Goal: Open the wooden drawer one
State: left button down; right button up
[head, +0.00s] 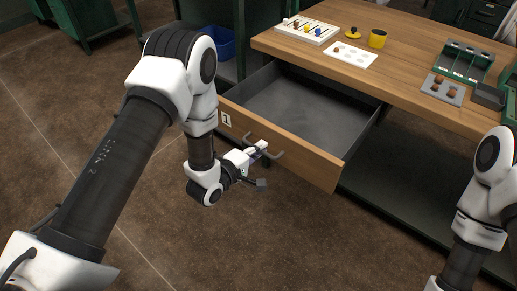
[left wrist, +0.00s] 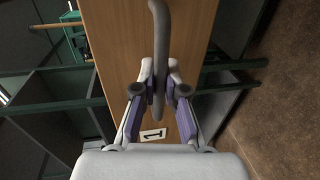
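The wooden drawer one (head: 290,151), with a "1" label at its left end, stands well out from the workbench. Its grey inside (head: 305,105) looks empty. Its curved grey handle (head: 277,154) is on the front panel. My left gripper (head: 262,148) is at the handle. In the left wrist view the handle (left wrist: 158,30) runs between the two fingertips of my left gripper (left wrist: 159,75), which close in on both sides of it. The drawer front (left wrist: 190,35) and its label (left wrist: 153,135) show behind. My right arm shows at the right edge, its gripper out of view.
On the wooden workbench top (head: 400,65) are a white pegboard (head: 307,29), a white card (head: 352,55), a yellow cup (head: 377,38), a green crate (head: 464,61) and a grey tray (head: 443,90). A blue bin (head: 218,42) stands behind my left arm. Floor before the drawer is clear.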

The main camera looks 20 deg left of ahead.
pick_arm(q)
jog(key=c, duration=1.2)
grip_release()
jog(key=v, duration=1.2)
